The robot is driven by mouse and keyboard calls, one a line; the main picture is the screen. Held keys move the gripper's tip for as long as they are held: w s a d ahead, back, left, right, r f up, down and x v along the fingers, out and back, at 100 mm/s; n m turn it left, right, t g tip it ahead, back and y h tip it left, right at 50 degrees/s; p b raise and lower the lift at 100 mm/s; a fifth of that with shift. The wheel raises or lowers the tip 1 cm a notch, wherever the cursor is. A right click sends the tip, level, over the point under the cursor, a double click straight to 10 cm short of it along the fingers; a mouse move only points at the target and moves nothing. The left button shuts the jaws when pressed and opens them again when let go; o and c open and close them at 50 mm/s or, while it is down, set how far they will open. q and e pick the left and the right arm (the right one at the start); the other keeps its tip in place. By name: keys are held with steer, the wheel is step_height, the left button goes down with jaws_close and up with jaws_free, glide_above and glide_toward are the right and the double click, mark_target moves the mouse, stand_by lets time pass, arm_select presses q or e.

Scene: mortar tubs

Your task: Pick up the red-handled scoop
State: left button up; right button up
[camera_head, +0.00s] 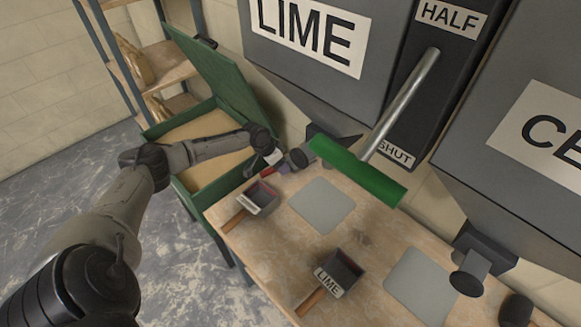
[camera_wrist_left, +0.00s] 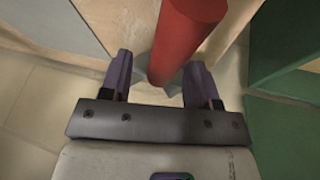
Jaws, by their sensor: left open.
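A thick red handle (camera_wrist_left: 188,40) fills the upper middle of the left wrist view. It runs down between the two fingers of my left gripper (camera_wrist_left: 162,85), which are spread with gaps showing beside it. In the head view my left gripper (camera_head: 282,161) is low over the far left corner of the workbench. Only a small bit of red shows beside it there, and the scoop end of the red-handled scoop is hidden or too small to make out. My right gripper is not in view.
Two dark scoops with wooden handles, one at the left edge (camera_head: 259,199) and one marked LIME (camera_head: 341,272), lie on the workbench (camera_head: 285,235) near grey pads (camera_head: 321,205). A green bin (camera_head: 203,196) of sand stands left. A green-handled lever (camera_head: 357,172) hangs above.

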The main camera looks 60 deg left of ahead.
arm_select(q)
steer(key=shift+w+d+f, duration=0.1)
steer(key=shift+w+f, duration=0.1)
steer(key=shift+f, duration=0.35)
jaws_close()
